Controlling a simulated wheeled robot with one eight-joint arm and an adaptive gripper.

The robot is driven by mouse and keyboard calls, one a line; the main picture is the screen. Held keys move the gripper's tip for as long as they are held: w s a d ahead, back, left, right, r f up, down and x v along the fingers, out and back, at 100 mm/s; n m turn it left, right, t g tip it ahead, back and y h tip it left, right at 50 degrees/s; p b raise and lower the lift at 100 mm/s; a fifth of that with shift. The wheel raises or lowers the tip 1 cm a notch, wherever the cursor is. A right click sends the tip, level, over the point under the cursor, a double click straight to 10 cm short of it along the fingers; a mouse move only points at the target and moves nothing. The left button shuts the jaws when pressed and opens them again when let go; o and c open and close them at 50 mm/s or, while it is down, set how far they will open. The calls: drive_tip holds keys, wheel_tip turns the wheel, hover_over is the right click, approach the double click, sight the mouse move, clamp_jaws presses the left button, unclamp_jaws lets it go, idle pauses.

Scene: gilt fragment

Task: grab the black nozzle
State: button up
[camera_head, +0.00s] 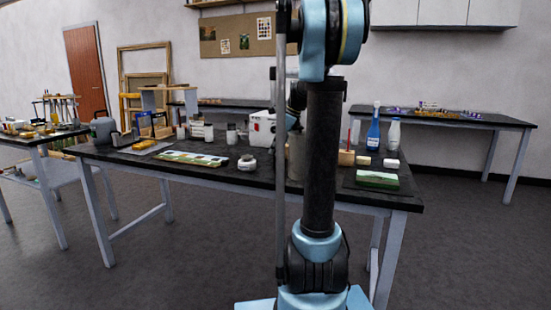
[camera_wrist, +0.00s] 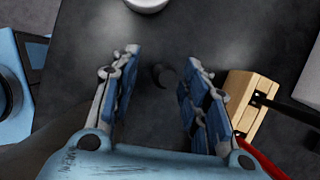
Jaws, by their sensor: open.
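The black nozzle (camera_wrist: 163,75) is a small dark round piece on the dark tabletop in the wrist view. It lies between the two spread fingers of my gripper (camera_wrist: 162,62), with clear space on both sides. My gripper is open and empty, pointing down at the table. In the head view I cannot make out the nozzle; my own arm covers much of that part of the table (camera_head: 125,154).
A wooden block (camera_wrist: 246,106) with a black-handled tool and a red stick stands close beside the right finger. A white round object (camera_wrist: 147,4) is ahead. In the head view, a blue bottle (camera_head: 373,132) and a white bottle (camera_head: 393,135) stand on the right.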

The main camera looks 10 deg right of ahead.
sight(272, 166)
drive_tip(key=shift+w+x, duration=0.15)
drive_tip(key=shift+x, duration=1.25)
drive_tip(key=shift+w+x, duration=0.1)
drive_tip(key=shift+x, duration=1.25)
drive_tip(key=shift+c, duration=0.6)
drive_tip(key=c, duration=0.9)
